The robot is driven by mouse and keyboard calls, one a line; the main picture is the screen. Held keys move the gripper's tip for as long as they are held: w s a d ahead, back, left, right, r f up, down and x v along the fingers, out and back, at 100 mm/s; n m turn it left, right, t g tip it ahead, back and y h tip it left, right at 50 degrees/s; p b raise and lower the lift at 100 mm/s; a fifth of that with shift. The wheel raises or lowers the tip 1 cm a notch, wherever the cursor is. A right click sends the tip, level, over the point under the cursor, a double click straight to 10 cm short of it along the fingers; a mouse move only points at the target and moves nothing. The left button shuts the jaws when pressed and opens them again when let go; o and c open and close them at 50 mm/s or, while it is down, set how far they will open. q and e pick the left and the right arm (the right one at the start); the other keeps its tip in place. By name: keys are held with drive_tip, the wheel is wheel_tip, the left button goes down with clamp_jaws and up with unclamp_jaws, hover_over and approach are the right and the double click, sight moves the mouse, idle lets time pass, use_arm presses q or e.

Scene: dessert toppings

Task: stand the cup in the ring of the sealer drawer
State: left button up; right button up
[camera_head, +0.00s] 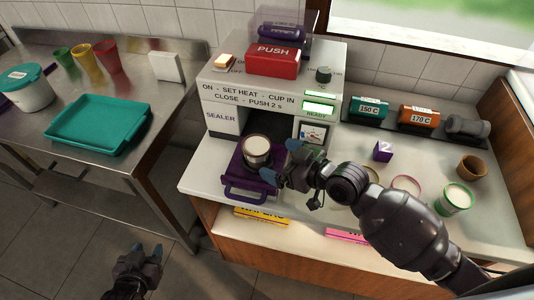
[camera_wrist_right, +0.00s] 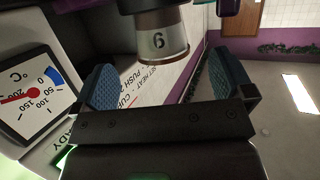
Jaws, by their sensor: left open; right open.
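The cup (camera_head: 257,146) stands upright over the purple sealer drawer (camera_head: 236,185), which is pulled out of the sealer (camera_head: 222,119). The right wrist view is turned over; there the cup (camera_wrist_right: 160,40) bears a digit, and its lower end meets a dark part that seems to be the ring. Its seat in the ring is partly hidden. My right gripper (camera_head: 279,164) is open just right of the cup. Its fingers (camera_wrist_right: 152,84) are apart, with the cup beyond them and nothing between them. My left gripper (camera_head: 140,262) is open and empty, low over the floor at the lower left.
A teal tray (camera_head: 99,124) lies on the left steel table. Floor separates table and counter.

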use_arm(q)
drive_tip(key=shift+f, duration=0.15)
use_arm(e)
drive_tip(key=shift+v, duration=2.95)
drive_tip(key=shift+s, duration=0.1)
